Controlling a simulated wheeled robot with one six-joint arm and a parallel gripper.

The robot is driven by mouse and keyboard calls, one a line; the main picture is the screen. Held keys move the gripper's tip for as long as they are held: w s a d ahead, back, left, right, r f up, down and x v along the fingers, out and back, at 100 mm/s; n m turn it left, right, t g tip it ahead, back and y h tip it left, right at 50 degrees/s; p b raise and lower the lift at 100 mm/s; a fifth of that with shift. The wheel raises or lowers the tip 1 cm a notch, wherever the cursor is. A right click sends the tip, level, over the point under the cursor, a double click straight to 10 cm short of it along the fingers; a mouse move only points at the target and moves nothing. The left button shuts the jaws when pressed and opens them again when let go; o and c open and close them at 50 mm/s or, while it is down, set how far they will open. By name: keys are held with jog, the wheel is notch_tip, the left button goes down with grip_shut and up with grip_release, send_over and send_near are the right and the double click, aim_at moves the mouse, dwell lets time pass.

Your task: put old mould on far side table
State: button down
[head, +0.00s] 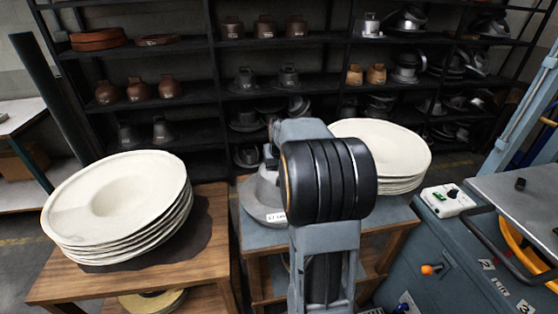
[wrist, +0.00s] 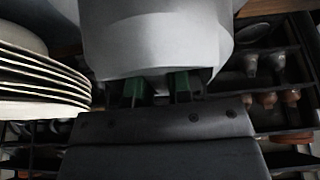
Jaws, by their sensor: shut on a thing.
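The old mould (head: 263,196) is a grey, hat-shaped metal piece with a brim and a small white label. In the head view it is at the left part of a side table (head: 252,240) with a grey-blue top, partly hidden by my arm. I cannot tell whether its brim touches the table top. In the wrist view the mould (wrist: 155,38) fills the upper middle, right in front of the jaws. My gripper (wrist: 156,86) is shut on the mould, with green pads showing; in the head view my arm mostly hides it.
A stack of cream felt discs (head: 385,150) stands on the same table, right behind my arm. Another stack (head: 115,205) lies on a wooden table (head: 205,262) at left. Dark shelves (head: 225,95) of moulds stand behind. A grey-blue machine (head: 440,255) is at right.

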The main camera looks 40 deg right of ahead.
dwell(0.4)
jog(key=shift+f, duration=0.2)
jog(key=c, duration=1)
grip_release()
jog(key=shift+c, duration=0.2)
jog(key=shift+s+r, duration=0.1)
jog(key=shift+r, duration=0.4)
jog(key=v, duration=1.1)
jog(key=s+a+f+n, duration=0.1)
jog(key=s+a+f, duration=0.2)
jog(key=a, duration=0.4)
jog(key=s+a+f+n+y, duration=0.1)
jog(key=s+a+f+n, duration=0.1)
jog(key=s+a, duration=0.4)
jog(key=s+a+f+n+y, duration=0.1)
jog(key=s+a+f, duration=0.3)
jog(key=a, duration=0.4)
jog(key=shift+s+a+f+n+g, duration=0.3)
jog(key=shift+s+a+f+n, duration=0.05)
jog(key=shift+f+n, duration=0.35)
